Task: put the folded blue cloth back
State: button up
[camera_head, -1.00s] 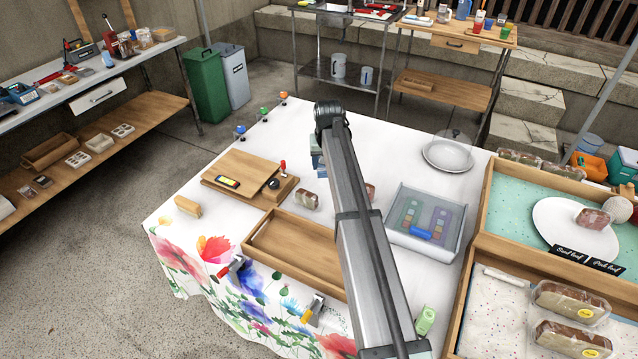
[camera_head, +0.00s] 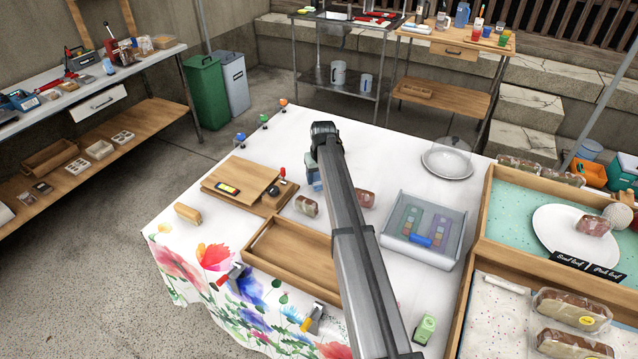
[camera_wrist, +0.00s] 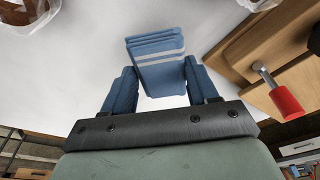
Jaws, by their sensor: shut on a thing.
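The folded blue cloth (camera_wrist: 157,62), with pale stripes, is between the fingers of my gripper (camera_wrist: 160,72) in the wrist view. The gripper is shut on it, with blue fingers on both sides. The white tabletop shows below it; whether the cloth touches it I cannot tell. In the head view, a small part of blue (camera_head: 314,180) shows beside my arm, above the table's middle. My arm hides most of the gripper and cloth there.
Wrapped loaves (camera_head: 306,206) lie near the gripper, with a wooden board (camera_head: 232,190) to the left and an empty wooden tray (camera_head: 290,250) in front. A clear-lidded bin (camera_head: 428,222) and a plate (camera_head: 447,161) are to the right. The table's back middle is clear.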

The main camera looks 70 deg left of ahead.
aim_at(319, 179)
jog(key=shift+f, duration=1.55)
jog(key=shift+f, duration=0.15)
jog(key=o, duration=1)
jog(key=r, duration=0.4)
jog(key=d+r, duration=0.1)
jog(key=r, duration=0.3)
jog(key=d+r, duration=0.1)
jog(key=r, duration=0.3)
jog(key=shift+d, duration=0.2)
